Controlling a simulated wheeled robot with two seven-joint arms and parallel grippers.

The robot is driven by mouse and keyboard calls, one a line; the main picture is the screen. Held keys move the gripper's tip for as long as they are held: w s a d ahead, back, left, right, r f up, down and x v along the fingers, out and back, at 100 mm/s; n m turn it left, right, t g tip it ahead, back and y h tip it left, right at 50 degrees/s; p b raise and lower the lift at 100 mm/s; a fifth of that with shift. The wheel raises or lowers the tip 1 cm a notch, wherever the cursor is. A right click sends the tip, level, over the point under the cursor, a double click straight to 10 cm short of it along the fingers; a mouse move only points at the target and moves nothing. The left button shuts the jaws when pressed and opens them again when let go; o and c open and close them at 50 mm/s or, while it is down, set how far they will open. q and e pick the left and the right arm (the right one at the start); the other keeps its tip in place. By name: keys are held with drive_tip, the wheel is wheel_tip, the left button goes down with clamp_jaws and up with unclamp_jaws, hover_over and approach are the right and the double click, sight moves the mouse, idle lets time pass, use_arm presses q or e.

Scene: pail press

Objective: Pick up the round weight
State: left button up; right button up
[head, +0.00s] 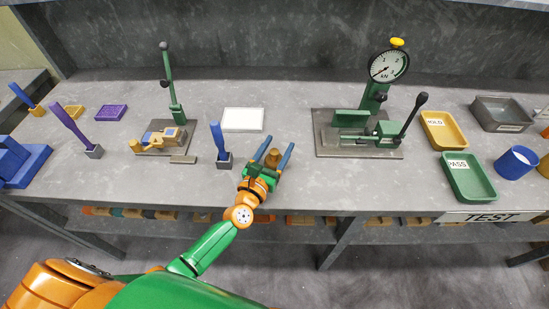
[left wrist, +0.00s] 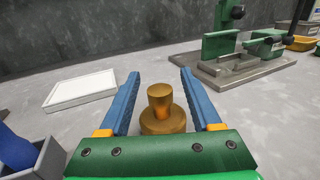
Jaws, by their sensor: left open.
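The round weight (left wrist: 162,112) is brass-coloured, with a narrower knob on top of a wide base, and stands upright on the bench. In the left wrist view it sits between the two blue fingers of my left gripper (left wrist: 160,76), with a gap visible on each side. In the head view the weight (head: 272,158) shows partly between the fingers of my left gripper (head: 276,148), near the front edge of the bench. The gripper is open. The lower part of the weight is partly hidden by the gripper body. My right gripper is not in view.
A grey holder with a blue handle (head: 219,142) stands just left of the gripper. A white plate (head: 243,120) lies behind it. A green press with a dial gauge (head: 389,65) stands to the right, and a yellow tray (head: 443,130) and green tray (head: 469,178) lie beyond.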

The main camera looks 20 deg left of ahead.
use_arm(q)
drive_tip(key=shift+w+d+f, duration=0.1)
drive_tip(key=shift+w+f, duration=0.1)
drive_tip(key=shift+w, duration=0.4)
drive_tip(key=shift+s+r, duration=0.1)
drive_tip(key=shift+s, duration=0.1)
drive_tip(key=c, duration=0.7)
clamp_jaws()
